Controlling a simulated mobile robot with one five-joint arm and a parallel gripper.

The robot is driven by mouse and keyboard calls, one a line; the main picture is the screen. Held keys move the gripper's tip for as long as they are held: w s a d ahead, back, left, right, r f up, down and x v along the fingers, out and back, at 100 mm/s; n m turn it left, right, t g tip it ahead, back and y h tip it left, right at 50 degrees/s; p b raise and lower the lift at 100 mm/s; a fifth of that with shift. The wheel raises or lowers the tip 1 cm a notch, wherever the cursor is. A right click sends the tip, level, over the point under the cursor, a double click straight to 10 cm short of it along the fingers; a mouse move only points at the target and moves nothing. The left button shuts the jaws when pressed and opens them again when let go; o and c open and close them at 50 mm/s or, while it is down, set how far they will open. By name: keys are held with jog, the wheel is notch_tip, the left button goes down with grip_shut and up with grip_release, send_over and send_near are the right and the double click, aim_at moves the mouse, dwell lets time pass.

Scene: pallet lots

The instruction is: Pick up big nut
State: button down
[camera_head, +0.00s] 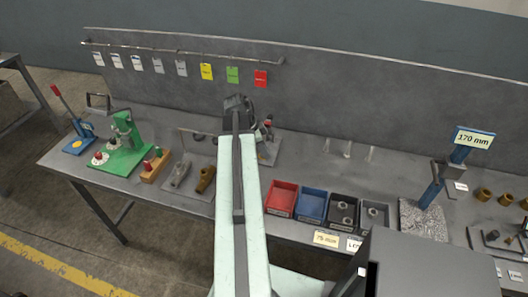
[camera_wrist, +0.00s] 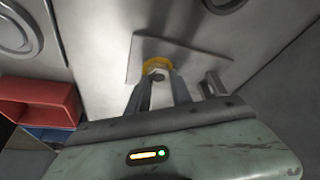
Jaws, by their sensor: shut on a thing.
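A yellow-orange ring (camera_wrist: 157,63) shows just beyond the fingertips, against a pale grey plate (camera_wrist: 196,56). I cannot tell whether the piece still touches the ring or plate. In the head view my arm reaches over the bench and hides the fingertips and the held piece.
Red (camera_head: 282,198), blue (camera_head: 311,206), black (camera_head: 343,210) and grey (camera_head: 374,215) bins stand right of my arm. A green press (camera_head: 125,140) and wooden block (camera_head: 154,166) stand left. A 170 mm gauge stand (camera_head: 432,190) is farther right. A wall (camera_head: 360,95) closes the back.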

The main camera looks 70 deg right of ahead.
notch_tip(320, 180, up, 18)
jog(key=p, duration=1.8)
